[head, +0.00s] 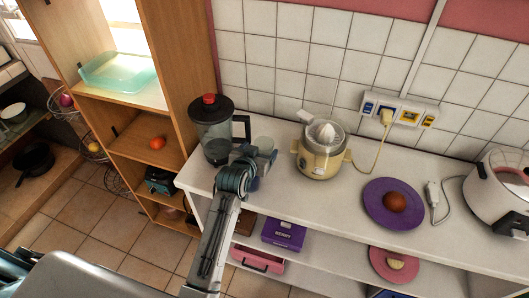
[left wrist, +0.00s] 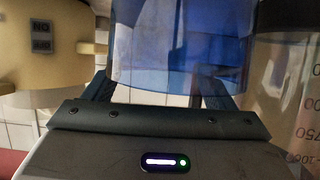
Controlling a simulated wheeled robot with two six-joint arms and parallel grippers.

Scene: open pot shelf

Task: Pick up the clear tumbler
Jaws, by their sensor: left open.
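A clear tumbler (head: 265,143) stands on the white counter (head: 330,195), between the blender and the juicer. My left gripper (head: 262,167) is at the tumbler and partly hides it in the head view. In the left wrist view, a see-through, blue-tinted vessel (left wrist: 180,45), apparently this tumbler, stands in front of the open left gripper (left wrist: 155,88), between the lines of its two fingers. I cannot tell whether the fingers touch it. My right gripper is not in view.
The blender (head: 213,130) stands close left of the tumbler; its marked jar (left wrist: 290,85) fills the wrist view's right side. The cream juicer (head: 322,148) is close on the right. A purple plate (head: 375,215) and white cooker (head: 500,195) stand farther right. Wooden shelves (head: 185,60) rise at left.

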